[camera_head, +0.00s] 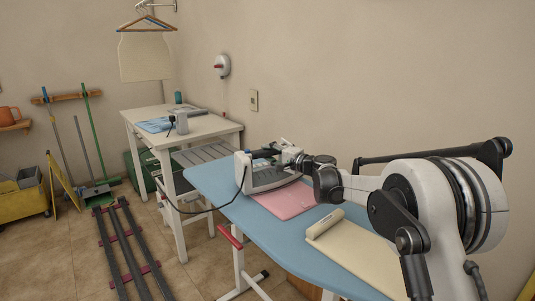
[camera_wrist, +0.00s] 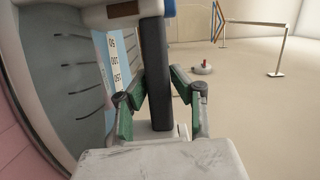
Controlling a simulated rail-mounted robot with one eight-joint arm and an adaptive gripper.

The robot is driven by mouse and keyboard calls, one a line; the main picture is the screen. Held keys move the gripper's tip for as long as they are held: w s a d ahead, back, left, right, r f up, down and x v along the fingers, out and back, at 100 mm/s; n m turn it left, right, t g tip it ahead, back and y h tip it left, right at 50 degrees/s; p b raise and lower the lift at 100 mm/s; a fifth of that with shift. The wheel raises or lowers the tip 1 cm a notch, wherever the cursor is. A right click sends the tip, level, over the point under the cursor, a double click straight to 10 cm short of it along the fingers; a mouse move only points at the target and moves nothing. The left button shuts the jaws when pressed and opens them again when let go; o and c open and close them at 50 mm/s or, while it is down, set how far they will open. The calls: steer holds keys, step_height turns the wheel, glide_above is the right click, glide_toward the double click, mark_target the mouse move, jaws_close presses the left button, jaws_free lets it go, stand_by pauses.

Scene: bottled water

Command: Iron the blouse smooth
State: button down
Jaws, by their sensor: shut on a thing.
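The ironing board (camera_head: 215,183) has a blue cover. A flat pink cloth (camera_head: 287,203), which looks like the blouse, lies on it. A white and grey iron (camera_head: 262,178) is at the far end of the pink cloth; I cannot tell whether it touches it. My gripper (camera_head: 290,157) is shut on the iron's handle. In the wrist view, my gripper (camera_wrist: 160,108) has its green-sided fingers on both sides of the dark handle (camera_wrist: 156,70). The iron's grey side (camera_wrist: 80,85) hides much of the pink cloth (camera_wrist: 18,125).
A cream cloth or pad (camera_head: 350,250) with a rolled edge lies on the board's near part. A dark cord (camera_head: 205,211) hangs in a loop between the iron and the white table (camera_head: 210,127). A blue folded cloth (camera_head: 155,125) lies there. Dark floor rails (camera_head: 130,250) run at left.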

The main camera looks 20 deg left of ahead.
mark_target(254, 156)
steer(key=shift+s+a, duration=0.35)
steer(key=shift+s, duration=0.35)
steer(key=shift+s+a, duration=0.35)
steer(key=shift+s, duration=0.35)
steer(key=shift+s+a, duration=0.4)
steer(key=shift+s, duration=0.3)
steer(key=shift+s+a, duration=0.4)
steer(key=shift+s, duration=0.3)
steer(key=shift+r, duration=0.1)
steer(key=shift+r+p, duration=2.05)
steer(key=shift+r, duration=2.4)
